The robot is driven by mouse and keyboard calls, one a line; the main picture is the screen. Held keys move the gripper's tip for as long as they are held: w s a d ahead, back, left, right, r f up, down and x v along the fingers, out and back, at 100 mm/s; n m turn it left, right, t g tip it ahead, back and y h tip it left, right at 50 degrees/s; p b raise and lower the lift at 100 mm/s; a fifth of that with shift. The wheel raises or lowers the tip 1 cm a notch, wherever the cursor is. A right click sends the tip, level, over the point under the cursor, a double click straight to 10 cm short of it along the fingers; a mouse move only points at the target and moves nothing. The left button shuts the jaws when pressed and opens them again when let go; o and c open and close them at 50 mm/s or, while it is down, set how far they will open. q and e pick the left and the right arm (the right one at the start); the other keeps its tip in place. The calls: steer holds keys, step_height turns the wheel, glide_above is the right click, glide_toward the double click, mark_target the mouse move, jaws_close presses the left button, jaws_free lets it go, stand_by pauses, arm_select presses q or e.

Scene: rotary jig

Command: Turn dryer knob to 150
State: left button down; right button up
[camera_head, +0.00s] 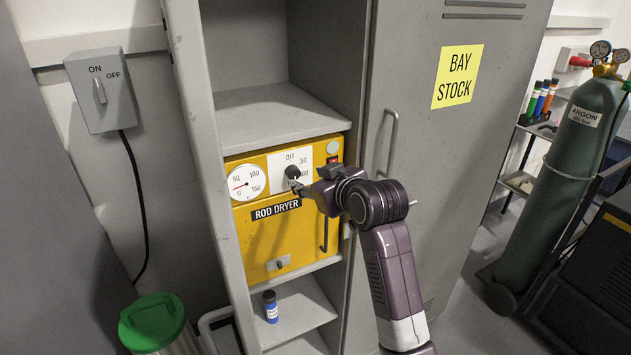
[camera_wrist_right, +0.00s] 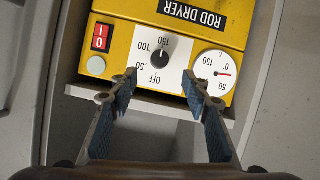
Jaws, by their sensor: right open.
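The dryer knob (camera_wrist_right: 159,58) is a round black dial on a white plate marked OFF, 50, 100 and 150, on the yellow rod dryer (camera_head: 270,235). In the wrist view it appears upside down and unobstructed; its exact pointer direction is too small to tell. In the head view the knob (camera_head: 292,172) is partly covered by my right gripper (camera_head: 298,187). My right gripper also shows in the wrist view (camera_wrist_right: 161,86), open and empty, its fingertips spread on either side of the knob's line and apparently short of it. My left gripper is not in view.
A round gauge (camera_head: 247,182) with a red needle sits left of the knob. A red switch (camera_wrist_right: 101,37) is on the panel. The dryer stands in a grey cabinet, with an open locker door (camera_head: 430,150) close to my right arm. A blue bottle (camera_head: 270,306) stands below.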

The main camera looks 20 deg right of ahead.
steer(key=shift+v, duration=1.3)
